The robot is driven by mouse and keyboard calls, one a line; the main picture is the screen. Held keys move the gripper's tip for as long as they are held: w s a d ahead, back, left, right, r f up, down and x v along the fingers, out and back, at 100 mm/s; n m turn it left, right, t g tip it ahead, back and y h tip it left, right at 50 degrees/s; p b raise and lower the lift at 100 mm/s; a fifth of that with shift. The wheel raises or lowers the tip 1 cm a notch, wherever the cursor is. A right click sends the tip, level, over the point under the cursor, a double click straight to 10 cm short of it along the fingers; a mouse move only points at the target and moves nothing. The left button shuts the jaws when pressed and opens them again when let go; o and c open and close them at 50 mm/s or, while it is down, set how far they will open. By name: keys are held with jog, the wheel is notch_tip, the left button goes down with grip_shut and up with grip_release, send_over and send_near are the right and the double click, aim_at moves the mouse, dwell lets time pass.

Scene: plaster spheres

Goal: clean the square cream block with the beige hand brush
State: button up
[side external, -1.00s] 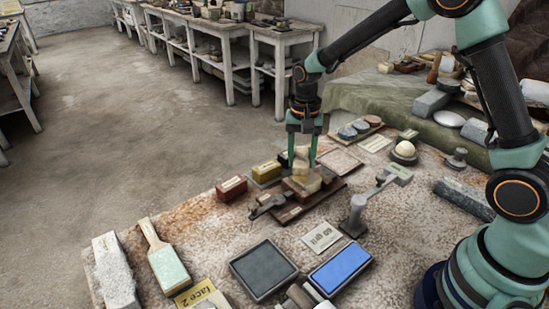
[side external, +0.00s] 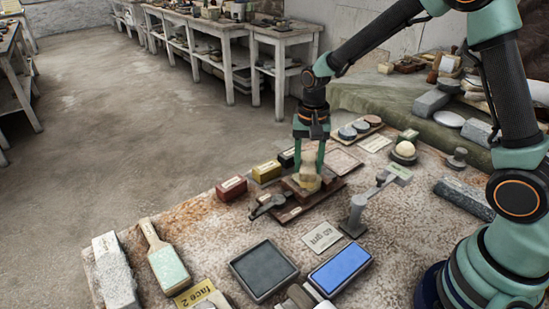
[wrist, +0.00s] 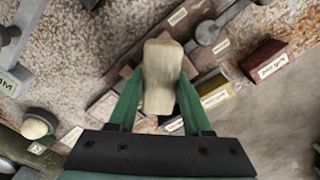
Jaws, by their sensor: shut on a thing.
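My gripper (side external: 309,160) points down with its two green fingers shut on the beige hand brush (side external: 308,163). The brush also shows between the fingers in the wrist view (wrist: 162,78). In the side view the brush is upright, low over the square cream block (side external: 307,184). I cannot tell whether its bristles touch the block. The block sits in a brown wooden holder (side external: 288,215) on the stone-topped table. The brush and fingers hide much of the block, and in the wrist view the brush covers it.
A red block (side external: 231,189), a yellow block (side external: 266,172) and a dark block stand left of the holder. A metal clamp arm (side external: 355,212) stands to its right. A grey tray (side external: 263,270) and a blue pad (side external: 340,270) lie in front.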

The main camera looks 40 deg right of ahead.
jog(key=shift+f, duration=0.55)
jog(key=shift+s+a+r, duration=0.1)
jog(key=shift+s+a, duration=0.7)
jog(key=shift+w+d, duration=0.1)
jog(key=shift+w+d, duration=1.45)
jog(key=shift+w, duration=0.05)
jog(key=shift+s+a, duration=0.1)
jog(key=shift+s+a, duration=1.45)
jog(key=shift+s, duration=0.05)
